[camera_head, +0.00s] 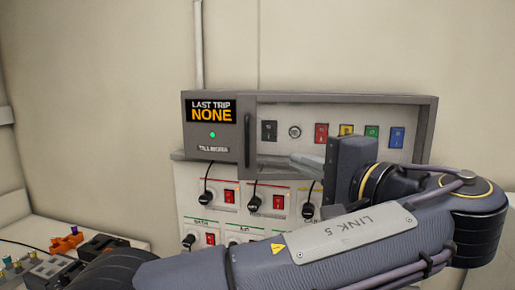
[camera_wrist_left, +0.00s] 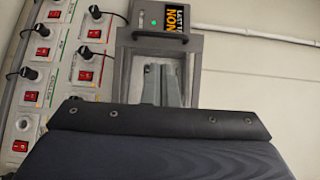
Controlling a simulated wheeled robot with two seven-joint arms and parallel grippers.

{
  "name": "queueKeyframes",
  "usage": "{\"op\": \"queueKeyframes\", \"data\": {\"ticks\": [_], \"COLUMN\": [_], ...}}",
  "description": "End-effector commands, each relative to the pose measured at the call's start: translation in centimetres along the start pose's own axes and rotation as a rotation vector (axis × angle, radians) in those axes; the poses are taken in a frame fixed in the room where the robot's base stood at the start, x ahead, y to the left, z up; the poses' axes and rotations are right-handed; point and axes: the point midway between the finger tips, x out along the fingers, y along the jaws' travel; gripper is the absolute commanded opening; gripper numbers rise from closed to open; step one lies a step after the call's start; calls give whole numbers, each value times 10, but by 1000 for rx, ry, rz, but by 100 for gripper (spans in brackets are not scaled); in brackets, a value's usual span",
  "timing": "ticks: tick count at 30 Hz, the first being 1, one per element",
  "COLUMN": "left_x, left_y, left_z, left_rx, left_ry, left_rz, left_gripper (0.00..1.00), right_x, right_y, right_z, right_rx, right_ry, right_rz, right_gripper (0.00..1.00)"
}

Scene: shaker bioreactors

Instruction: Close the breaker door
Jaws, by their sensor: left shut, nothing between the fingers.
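The breaker box (camera_head: 212,150) is a grey wall unit with a "LAST TRIP NONE" display and a green light, in the middle of the head view. Its door (camera_head: 432,125) is a grey frame around a window area, with a dark upright handle (camera_head: 247,140) at its left. Coloured switches (camera_head: 346,130) show inside the frame. I cannot tell whether the door is fully flush. My left gripper (camera_head: 298,160) is shut and empty, its fingers pointing left across the lower part of the door. In the left wrist view the fingers (camera_wrist_left: 164,72) overlap the door area, below the handle (camera_wrist_left: 162,36). Contact is unclear.
Below the box is a white panel (camera_head: 185,205) with several red switches and black plugs with cables. A bench at lower left holds orange and black items (camera_head: 66,243). My left arm covers the lower right. The wall above is clear.

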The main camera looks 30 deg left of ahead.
Motion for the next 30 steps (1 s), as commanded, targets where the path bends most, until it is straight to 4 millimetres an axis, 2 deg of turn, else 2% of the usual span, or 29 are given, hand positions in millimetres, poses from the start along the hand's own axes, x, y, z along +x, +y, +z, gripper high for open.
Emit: {"op": "queueKeyframes", "data": {"ticks": [9,15,19,24,30], "left_x": [40,84,105,122,127], "left_y": [-2,-2,-2,-1,0], "left_z": [2,2,2,1,1], "left_rx": [0,-2,-1,-1,-2], "left_ry": [-5,-5,-3,0,2], "left_rz": [2,1,1,1,1], "left_gripper": [0,0,0,0,0], "right_x": [-11,-14,-17,-19,-20], "right_y": [-5,-6,-8,-9,-9], "right_z": [-6,-7,-9,-10,-10], "right_rx": [0,0,0,0,0], "right_ry": [0,0,0,0,0], "right_rz": [0,0,0,0,0], "right_gripper": [0,0,0,0,0]}}
